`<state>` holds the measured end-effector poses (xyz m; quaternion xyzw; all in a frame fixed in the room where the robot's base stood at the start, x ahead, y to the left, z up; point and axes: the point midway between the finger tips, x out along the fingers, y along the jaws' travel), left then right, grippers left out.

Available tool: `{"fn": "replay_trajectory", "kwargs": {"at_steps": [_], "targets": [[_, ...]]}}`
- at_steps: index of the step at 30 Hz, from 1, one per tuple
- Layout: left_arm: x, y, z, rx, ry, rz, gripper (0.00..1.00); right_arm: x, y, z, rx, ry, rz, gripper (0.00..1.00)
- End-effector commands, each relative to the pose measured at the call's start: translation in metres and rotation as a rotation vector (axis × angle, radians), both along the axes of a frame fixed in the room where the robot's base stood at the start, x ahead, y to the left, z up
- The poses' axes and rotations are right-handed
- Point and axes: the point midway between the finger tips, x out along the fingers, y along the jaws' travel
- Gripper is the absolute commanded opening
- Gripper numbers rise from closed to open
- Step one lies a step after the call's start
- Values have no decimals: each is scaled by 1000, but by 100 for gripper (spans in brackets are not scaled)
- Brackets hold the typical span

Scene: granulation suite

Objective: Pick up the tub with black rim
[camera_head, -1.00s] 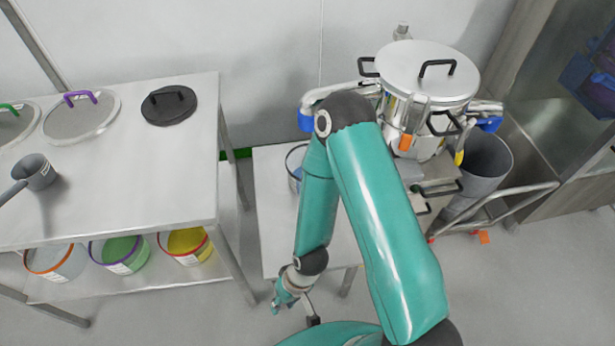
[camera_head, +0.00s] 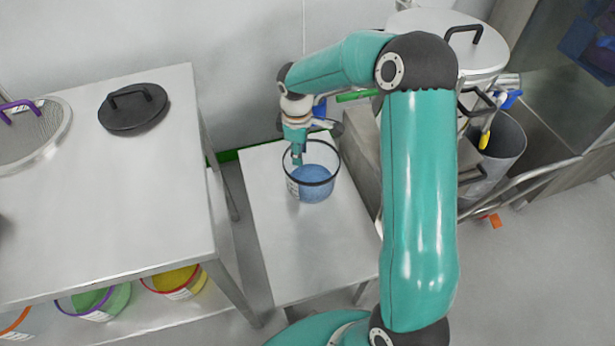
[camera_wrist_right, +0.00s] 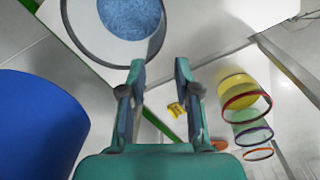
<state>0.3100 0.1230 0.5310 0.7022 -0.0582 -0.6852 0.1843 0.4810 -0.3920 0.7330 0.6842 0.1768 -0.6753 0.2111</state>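The tub with black rim (camera_head: 318,193) stands upright on a small steel table. It is see-through, with blue granules inside and a white label. My right gripper (camera_head: 298,158) points down at the tub's far left rim, overlapping it in the head view; I cannot tell whether it touches. In the right wrist view, its two fingers (camera_wrist_right: 160,66) are apart with nothing between them, and the tub (camera_wrist_right: 84,42) lies past the fingertips at the top. My left gripper is not in view.
The small table (camera_head: 270,245) is otherwise clear. A larger steel table (camera_head: 110,215) at left holds a black lid (camera_head: 133,108); tubs with yellow (camera_head: 175,281) and green contents sit on its lower shelf. A lidded steel vessel (camera_head: 425,24) and a grey bin (camera_head: 500,150) stand at right.

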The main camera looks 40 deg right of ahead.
Motion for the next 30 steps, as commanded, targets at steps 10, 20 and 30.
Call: {"fn": "replay_trajectory", "kwargs": {"at_steps": [10, 20, 30], "targets": [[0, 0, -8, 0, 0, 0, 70, -14, -16, -75, 4, 6, -35, 32], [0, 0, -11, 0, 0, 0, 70, -14, -18, -106, 4, 3, -39, 32], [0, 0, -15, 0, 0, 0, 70, -15, -18, -148, 5, 5, -40, 32]]}}
